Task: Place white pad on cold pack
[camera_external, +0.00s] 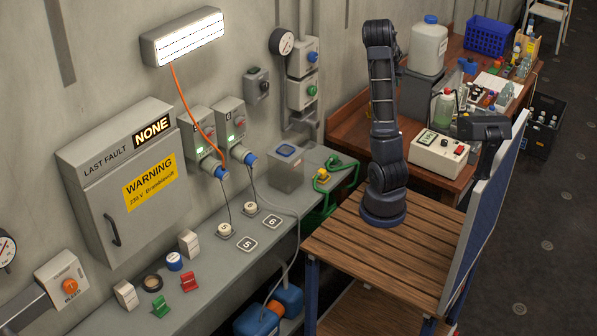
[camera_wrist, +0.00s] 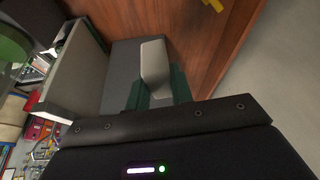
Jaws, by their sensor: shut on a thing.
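In the wrist view, my gripper (camera_wrist: 158,90) has its two dark green fingers closed on a pale, flat piece. This piece looks like the white pad (camera_wrist: 154,60); its lower end is hidden between the fingers. It is in front of a grey surface and the reddish-brown bench. In the external view, my arm stands upright on the slatted wooden table, and my fingers and the held piece are hidden behind it. I cannot pick out the cold pack for certain; a small blue thing (camera_external: 468,66) lies on the bench among the bottles.
The brown bench (camera_external: 349,117) holds a large white canister (camera_external: 428,48), a blue basket (camera_external: 488,35), several bottles and a white instrument box (camera_external: 440,156). In the wrist view, a grey box-like body (camera_wrist: 78,75) stands close left of the fingers. Bare bench wood (camera_wrist: 215,50) shows at right.

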